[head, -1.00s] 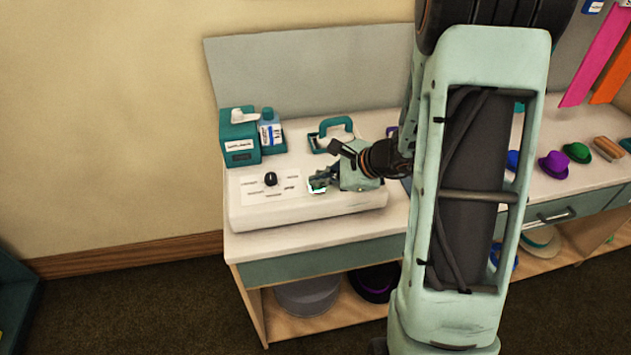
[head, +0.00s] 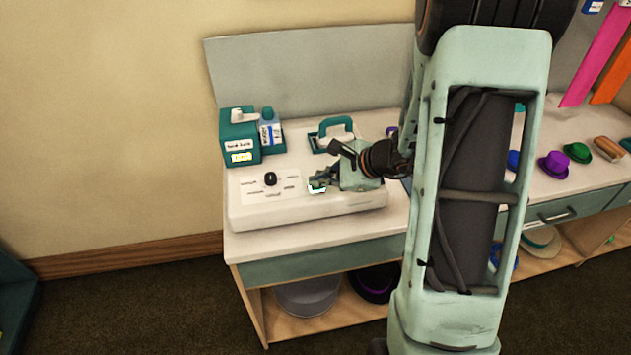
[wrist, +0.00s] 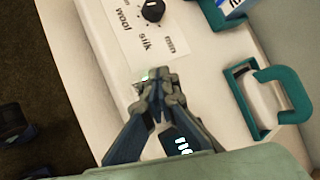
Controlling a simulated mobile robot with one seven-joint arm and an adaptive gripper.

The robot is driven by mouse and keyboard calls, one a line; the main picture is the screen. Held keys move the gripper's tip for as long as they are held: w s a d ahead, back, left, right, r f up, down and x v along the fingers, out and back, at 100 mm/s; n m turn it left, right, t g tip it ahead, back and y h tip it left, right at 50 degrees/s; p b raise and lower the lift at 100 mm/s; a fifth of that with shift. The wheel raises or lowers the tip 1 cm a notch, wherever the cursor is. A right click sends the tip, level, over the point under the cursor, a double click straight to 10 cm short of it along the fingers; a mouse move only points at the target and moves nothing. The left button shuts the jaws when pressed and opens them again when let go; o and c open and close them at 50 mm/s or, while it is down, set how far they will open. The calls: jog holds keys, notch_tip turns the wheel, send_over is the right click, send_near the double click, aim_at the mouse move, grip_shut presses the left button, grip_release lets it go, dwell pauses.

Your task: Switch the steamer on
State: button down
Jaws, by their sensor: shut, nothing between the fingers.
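The steamer is a low white console (head: 300,212) on the counter, with a black dial (head: 270,179) on a printed card at its left. The dial also shows in the wrist view (wrist: 152,11), near the words "wool" and "silk". My gripper (head: 320,184) is shut and empty, low over the console's right part. In the wrist view my fingertips (wrist: 160,82) are together beside a small pale-green lit part (wrist: 145,74), probably a switch, which they partly hide. I cannot tell whether they touch it. A dark display with white marks (wrist: 182,146) shows between the finger links.
A teal box (head: 236,135) with a lit yellow panel stands behind the console, beside a blue-and-white bottle (head: 269,130). A teal-handled iron-like tool (head: 335,132) rests on a teal holder behind my gripper. Small hats (head: 553,164) lie on the counter's right.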

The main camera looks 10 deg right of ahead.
jog(key=shift+s+f+b, duration=0.15)
jog(key=shift+f+b, duration=0.35)
jog(key=shift+f, duration=0.05)
jog(key=shift+r, duration=0.2)
dwell(0.3)
notch_tip(320, 180, up, 6)
jog(key=p, duration=0.4)
jog(key=shift+r+p, duration=0.25)
jog(key=shift+p, duration=0.05)
jog(key=shift+w, duration=0.2)
